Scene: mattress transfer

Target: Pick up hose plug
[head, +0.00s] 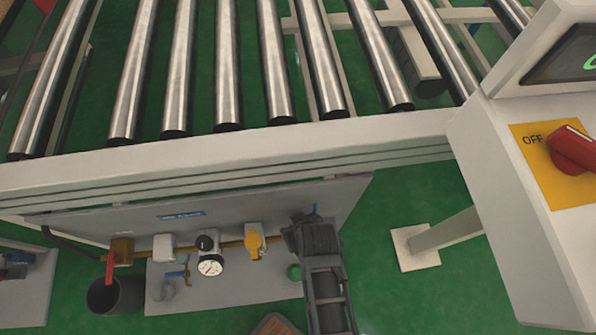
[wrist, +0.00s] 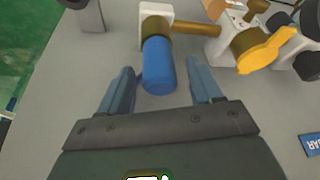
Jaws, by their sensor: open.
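The hose plug (wrist: 158,67) looks like a blue cylinder on a brass fitting with a white block, on the grey panel in the wrist view. My gripper (wrist: 161,72) is open, with one blue-grey finger on each side of the blue cylinder. Gaps show between the cylinder and both fingers. The cylinder's near end reaches between the fingers. In the head view, my dark gripper (head: 312,238) is at the right part of the grey panel (head: 330,192) under the conveyor, and it hides the plug there.
A yellow valve (head: 253,242) sits close beside my gripper; it also shows in the wrist view (wrist: 262,48). A gauge (head: 210,266) and a red-handled valve (head: 110,268) are farther left. The roller conveyor's rail (head: 250,150) runs above. A control box (head: 540,180) stands right.

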